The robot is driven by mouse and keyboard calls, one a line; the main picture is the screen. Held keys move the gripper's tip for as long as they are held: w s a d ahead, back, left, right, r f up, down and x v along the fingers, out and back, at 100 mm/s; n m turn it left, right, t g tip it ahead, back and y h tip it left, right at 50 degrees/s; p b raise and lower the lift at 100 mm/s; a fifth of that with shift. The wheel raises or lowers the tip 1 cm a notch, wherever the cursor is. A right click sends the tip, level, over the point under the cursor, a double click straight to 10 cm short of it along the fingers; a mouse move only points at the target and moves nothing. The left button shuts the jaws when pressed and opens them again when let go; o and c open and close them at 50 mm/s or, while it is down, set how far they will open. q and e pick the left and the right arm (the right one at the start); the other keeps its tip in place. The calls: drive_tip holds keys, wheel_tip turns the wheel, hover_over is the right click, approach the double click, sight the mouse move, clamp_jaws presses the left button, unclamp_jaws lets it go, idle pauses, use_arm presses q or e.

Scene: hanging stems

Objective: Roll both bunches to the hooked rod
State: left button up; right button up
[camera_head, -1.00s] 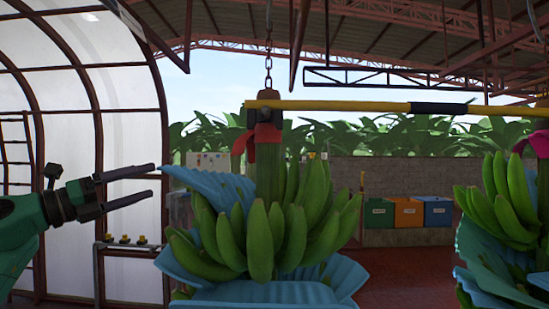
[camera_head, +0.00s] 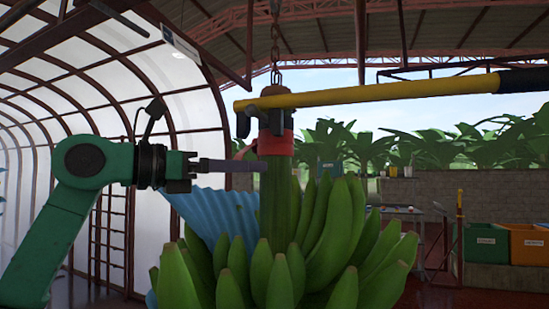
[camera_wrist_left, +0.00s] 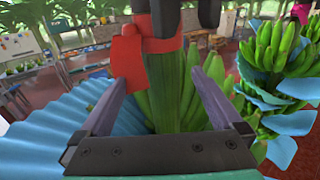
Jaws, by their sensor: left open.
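The near green banana bunch (camera_head: 285,260) hangs by its thick stem (camera_head: 274,200), which has a red ribbon (camera_head: 275,143) near the top. The yellow rod (camera_head: 370,95) has its hooked end at the top of this stem, under the chain. My left gripper (camera_wrist_left: 160,82) is open, with one finger on each side of the stem just below the ribbon; contact cannot be told. In the head view its fingers (camera_head: 240,165) reach the stem from the left. The second bunch (camera_wrist_left: 272,48) hangs at the right in the left wrist view, with a pink ribbon (camera_wrist_left: 301,11). My right gripper is out of view.
Blue wrapping (camera_head: 205,212) spreads around the near bunch on the left. A chain (camera_head: 275,45) hangs above it. Green (camera_head: 486,242) and orange (camera_head: 527,245) bins stand by the wall at the right. A ladder (camera_head: 108,235) stands behind my left arm.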

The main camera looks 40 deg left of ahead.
sight(276, 168)
use_arm(q)
drive_tip(key=p+x, duration=0.1)
drive_tip(key=x, duration=0.2)
drive_tip(key=p+x, duration=0.2)
drive_tip(key=x, duration=0.2)
drive_tip(key=shift+w+d+r, duration=0.2)
drive_tip(key=shift+d, duration=0.05)
drive_tip(key=shift+w+f, duration=0.1)
drive_tip(key=shift+w, duration=0.1)
drive_tip(key=shift+s+f, duration=0.1)
drive_tip(key=shift+f, duration=0.05)
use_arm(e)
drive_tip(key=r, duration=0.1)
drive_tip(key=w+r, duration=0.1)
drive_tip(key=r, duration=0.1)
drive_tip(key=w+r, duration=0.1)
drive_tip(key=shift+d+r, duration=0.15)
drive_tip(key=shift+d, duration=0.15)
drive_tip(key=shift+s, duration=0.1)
use_arm(q)
clamp_jaws()
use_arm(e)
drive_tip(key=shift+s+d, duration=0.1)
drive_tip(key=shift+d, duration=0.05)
